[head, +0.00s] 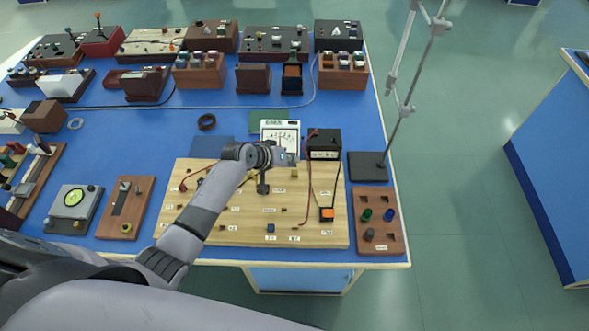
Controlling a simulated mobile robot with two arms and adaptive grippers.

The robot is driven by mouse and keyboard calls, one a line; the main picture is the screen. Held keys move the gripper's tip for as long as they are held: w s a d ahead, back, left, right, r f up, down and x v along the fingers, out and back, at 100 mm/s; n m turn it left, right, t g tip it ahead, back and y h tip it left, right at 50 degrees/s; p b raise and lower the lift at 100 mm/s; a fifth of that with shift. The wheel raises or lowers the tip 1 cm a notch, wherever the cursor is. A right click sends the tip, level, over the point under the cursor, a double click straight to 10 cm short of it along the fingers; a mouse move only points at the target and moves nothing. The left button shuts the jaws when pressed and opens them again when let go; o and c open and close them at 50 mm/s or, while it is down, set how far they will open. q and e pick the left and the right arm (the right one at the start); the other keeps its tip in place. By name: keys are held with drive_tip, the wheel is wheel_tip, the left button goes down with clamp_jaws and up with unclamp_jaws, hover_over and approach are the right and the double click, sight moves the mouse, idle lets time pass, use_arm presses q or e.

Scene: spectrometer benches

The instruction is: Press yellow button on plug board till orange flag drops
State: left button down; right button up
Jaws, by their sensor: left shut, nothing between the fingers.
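The plug board (225,235) is a pale wooden board with small labels, dark sockets and red and black leads, lying near the front edge of the blue bench. An orange flag (327,214) shows on a small black block at the board's right side. My left gripper (263,189) reaches over the upper middle of the board, pointing down, shut and empty. A bit of yellow (252,178) shows right beside its fingers; whether this is the button, and whether the fingers touch it, I cannot tell. The arm covers part of the board's left side. My right gripper is not in view.
A white-faced meter (281,134) and a black box (324,144) stand behind the board. A stand with a black base (368,167) and a brown block with coloured knobs (379,222) are to the right. Dark boxes line the back; a dial instrument (73,207) is left.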

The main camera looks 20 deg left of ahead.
sight(292, 171)
use_arm(q)
wheel_tip(292, 171, up, 4)
drive_tip(key=p, duration=0.2)
drive_tip(key=shift+f+p, duration=0.15)
drive_tip(key=shift+p, duration=0.25)
drive_tip(key=shift+f, duration=0.1)
